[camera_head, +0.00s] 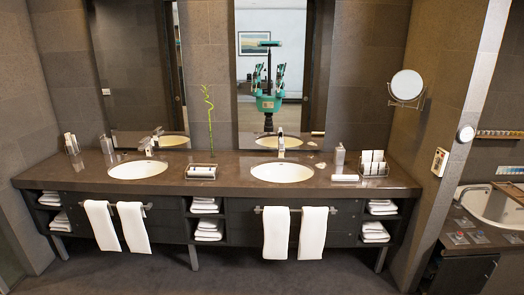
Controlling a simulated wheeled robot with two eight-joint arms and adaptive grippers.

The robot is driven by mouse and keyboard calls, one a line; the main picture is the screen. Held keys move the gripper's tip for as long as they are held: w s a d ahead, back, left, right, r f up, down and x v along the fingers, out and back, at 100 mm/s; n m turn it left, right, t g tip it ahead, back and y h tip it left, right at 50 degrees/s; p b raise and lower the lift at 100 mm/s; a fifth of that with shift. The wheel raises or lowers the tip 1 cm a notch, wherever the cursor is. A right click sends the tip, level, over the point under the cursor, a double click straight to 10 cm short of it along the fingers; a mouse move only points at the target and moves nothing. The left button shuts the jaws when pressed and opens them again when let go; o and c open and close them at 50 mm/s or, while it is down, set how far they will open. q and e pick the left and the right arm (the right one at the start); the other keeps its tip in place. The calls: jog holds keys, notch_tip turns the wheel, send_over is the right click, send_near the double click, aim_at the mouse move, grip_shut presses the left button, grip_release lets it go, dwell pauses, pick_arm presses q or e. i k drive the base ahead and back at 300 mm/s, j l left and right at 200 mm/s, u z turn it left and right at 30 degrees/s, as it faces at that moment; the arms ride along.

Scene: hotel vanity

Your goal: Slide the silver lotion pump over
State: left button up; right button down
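A slim silver-grey bottle (339,158) stands upright on the dark vanity counter (230,178), right of the right-hand sink. It looks like the lotion pump, but its top is too small to make out. A similar small silvery container (106,145) stands at the left, beside the left sink, and I cannot tell its kind. Neither of my grippers is directly in view. My body shows only as a small green reflection in the right mirror, with both arms folded up, and the reflected fingers are too small to read.
Two white sinks (282,173) (138,169) are set in the counter. A wire rack of white cards or packets (373,162) stands right of the bottle, with a flat white item (345,178) in front. A tray (201,172) and a plant stem (209,120) stand between the sinks.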

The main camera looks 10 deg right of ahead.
aim_at(340, 152)
jog(key=i+l, duration=0.35)
jog(key=i, duration=0.25)
jog(key=i+l, duration=0.35)
jog(key=i, duration=0.25)
jog(key=i+l+u, duration=0.1)
jog(key=i+l, duration=0.25)
jog(key=i, duration=0.25)
jog(key=i+l, duration=0.4)
jog(key=i, duration=0.15)
jog(key=i+l, duration=0.6)
jog(key=i+l+u, duration=0.1)
jog(key=i+l, duration=0.5)
jog(key=l, duration=0.2)
jog(key=i+l, duration=0.1)
jog(key=i, duration=0.2)
